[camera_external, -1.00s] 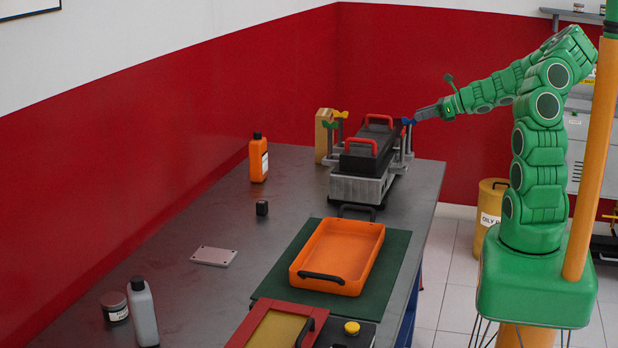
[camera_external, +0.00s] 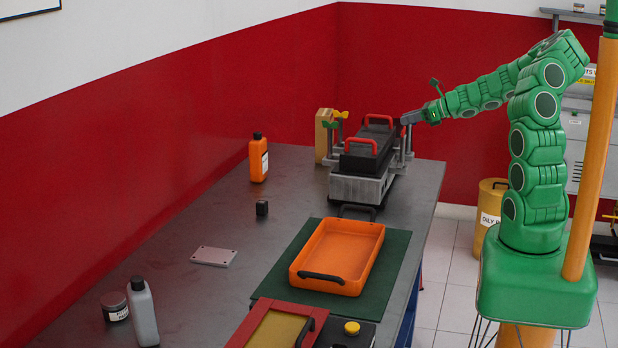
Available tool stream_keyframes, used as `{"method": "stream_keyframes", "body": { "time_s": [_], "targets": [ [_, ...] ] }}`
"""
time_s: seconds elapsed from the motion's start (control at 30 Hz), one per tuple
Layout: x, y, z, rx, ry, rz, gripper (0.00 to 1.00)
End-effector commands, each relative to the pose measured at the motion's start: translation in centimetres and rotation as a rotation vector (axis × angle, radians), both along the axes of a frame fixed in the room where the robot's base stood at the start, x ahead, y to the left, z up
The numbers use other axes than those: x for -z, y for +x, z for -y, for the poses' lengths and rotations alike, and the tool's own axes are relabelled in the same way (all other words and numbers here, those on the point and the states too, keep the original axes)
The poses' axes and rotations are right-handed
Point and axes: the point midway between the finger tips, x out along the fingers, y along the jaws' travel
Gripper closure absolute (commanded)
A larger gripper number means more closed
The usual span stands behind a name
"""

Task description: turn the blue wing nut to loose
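My gripper (camera_external: 404,120) is at the right side of the engine trainer (camera_external: 360,187), on top of the right-hand post where the blue wing nut sits. The blue wing nut is hidden behind my gripper. My fingers are too small in view to tell whether they are open or shut on it. The engine trainer is a grey block with a black cover and two red handles. Yellow (camera_external: 341,114) and green (camera_external: 330,125) wing nuts sit on posts at its left side.
An orange tray (camera_external: 296,279) lies on a green mat (camera_external: 398,250) in front of the trainer. An orange bottle (camera_external: 259,158) and a small black cube (camera_external: 262,208) stand to the left.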

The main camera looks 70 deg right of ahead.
Motion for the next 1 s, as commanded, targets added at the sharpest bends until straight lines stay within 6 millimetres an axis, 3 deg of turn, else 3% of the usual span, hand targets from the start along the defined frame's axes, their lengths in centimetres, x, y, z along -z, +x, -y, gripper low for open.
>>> {"method": "stream_keyframes", "body": {
  "time_s": [0.03,0.17,0.63,1.0],
  "targets": [
    [0.00,0.00,0.00,0.000,0.000,0.000,0.82],
    [0.01,-0.01,0.01,0.000,0.000,0.000,1.00],
    [0.14,-0.05,0.08,-0.036,0.000,-0.004,1.00],
    [0.10,-0.05,0.24,-0.210,-0.003,-0.004,1.00]
  ]
}}
